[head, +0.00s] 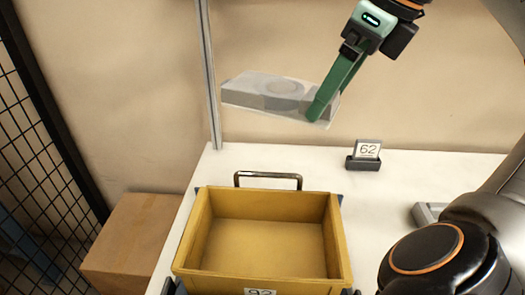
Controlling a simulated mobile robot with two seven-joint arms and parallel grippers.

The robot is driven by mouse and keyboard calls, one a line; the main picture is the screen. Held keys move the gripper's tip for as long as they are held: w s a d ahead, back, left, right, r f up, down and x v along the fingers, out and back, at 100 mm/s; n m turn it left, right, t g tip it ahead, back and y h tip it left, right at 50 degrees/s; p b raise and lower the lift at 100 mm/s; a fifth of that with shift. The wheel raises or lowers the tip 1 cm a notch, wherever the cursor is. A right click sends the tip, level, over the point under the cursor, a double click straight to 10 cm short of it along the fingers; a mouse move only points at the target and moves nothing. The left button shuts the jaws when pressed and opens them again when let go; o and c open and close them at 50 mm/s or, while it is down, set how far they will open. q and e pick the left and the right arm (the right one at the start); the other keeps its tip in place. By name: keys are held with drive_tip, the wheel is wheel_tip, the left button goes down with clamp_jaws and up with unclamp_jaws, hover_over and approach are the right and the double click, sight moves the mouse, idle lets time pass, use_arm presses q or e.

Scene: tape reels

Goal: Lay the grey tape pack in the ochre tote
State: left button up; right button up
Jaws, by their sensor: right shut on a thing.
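The ochre tote (343,262) stands on the white table at the bottom middle, and its inside is empty. The grey tape pack (262,90) is a flat grey block in clear wrap with a round shape on it. My right gripper (322,105) has green fingers and is shut on the right end of the pack. It holds the pack in the air, above and behind the tote in the picture. The pack touches nothing else that I can see. My left gripper is not in view.
A number stand marked 62 (366,152) is on the white table (395,180), right of the tote. A metal handle (268,176) rises behind the tote. A metal post (209,85) stands near the pack's left end. A cardboard box (133,245) and black mesh fence (45,140) are left.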

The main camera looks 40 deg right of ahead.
drive_tip(key=f+n, duration=0.1)
drive_tip(key=f+n+y, duration=0.1)
drive_tip(key=n, duration=0.1)
drive_tip(key=w+f+n, duration=0.1)
drive_tip(key=f, duration=0.1)
drive_tip(key=shift+a+n+g+y+b, duration=0.2)
drive_tip(key=shift+n+g+y+b, duration=0.1)
drive_tip(key=shift+n+y, duration=0.1)
drive_tip(key=shift+w+a+f+n+g+y, duration=0.25)
drive_tip(key=shift+f+n, duration=0.3)
drive_tip(key=shift+n, duration=0.3)
drive_tip(key=shift+w+a+f+n+g+y, duration=0.15)
drive_tip(key=shift+a+f+n+y, duration=0.3)
drive_tip(key=shift+n, duration=0.4)
drive_tip(key=shift+w+f+n, duration=0.1)
drive_tip(key=shift+f+n, duration=0.05)
drive_tip(key=shift+n, duration=0.15)
